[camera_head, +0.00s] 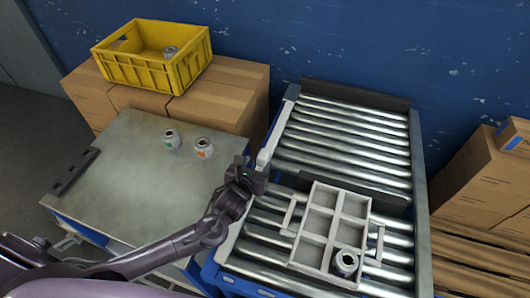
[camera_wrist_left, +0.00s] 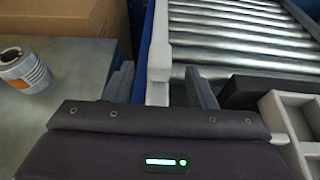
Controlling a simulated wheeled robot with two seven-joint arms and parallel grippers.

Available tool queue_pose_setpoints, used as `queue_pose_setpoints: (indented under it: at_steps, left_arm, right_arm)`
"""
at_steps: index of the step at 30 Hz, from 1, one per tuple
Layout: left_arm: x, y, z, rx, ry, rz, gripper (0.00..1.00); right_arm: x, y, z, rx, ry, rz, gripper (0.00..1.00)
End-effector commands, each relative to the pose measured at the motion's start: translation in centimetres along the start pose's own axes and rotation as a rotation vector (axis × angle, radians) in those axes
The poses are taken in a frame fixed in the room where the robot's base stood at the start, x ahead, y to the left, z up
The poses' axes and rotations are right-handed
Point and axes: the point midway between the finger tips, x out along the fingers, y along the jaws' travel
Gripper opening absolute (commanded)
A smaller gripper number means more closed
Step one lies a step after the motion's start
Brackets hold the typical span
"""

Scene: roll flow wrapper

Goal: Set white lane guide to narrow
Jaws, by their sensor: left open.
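The white lane guide (camera_head: 266,153) is a pale bar along the left side of the roller conveyor. In the left wrist view the white guide (camera_wrist_left: 157,55) runs away from me between my fingers. My left gripper (camera_head: 258,172) is at the conveyor's left edge, by the near part of the guide. In the wrist view its two fingers (camera_wrist_left: 160,88) are spread, one on each side of the white bar, with gaps showing. Whether either finger touches it I cannot tell. My right gripper is not in view.
A pale divided tray (camera_head: 318,210) sits on the near rollers, holding a metal part (camera_head: 346,262). A dark bar (camera_head: 386,203) crosses the rollers behind it. Two parts (camera_head: 172,138) (camera_head: 204,148) stand on the grey table (camera_head: 120,170). A yellow crate (camera_head: 155,75) stands on cartons.

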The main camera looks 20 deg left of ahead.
Motion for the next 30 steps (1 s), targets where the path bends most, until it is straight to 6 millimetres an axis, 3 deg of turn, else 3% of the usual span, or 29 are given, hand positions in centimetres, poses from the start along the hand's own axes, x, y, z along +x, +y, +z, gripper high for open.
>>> queue_pose_setpoints:
  at_steps: [12,24,30]
  left_arm:
    - [6.2,0.0,0.1,-0.004,0.000,0.002,0.51]
    - [7.0,0.0,0.1,-0.004,0.001,0.000,0.51]
    - [7.0,0.0,0.0,-0.004,0.002,0.000,0.25]
  right_arm:
    - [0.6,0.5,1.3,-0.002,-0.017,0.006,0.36]
    - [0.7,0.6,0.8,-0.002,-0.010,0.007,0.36]
    - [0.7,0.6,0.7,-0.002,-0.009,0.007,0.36]
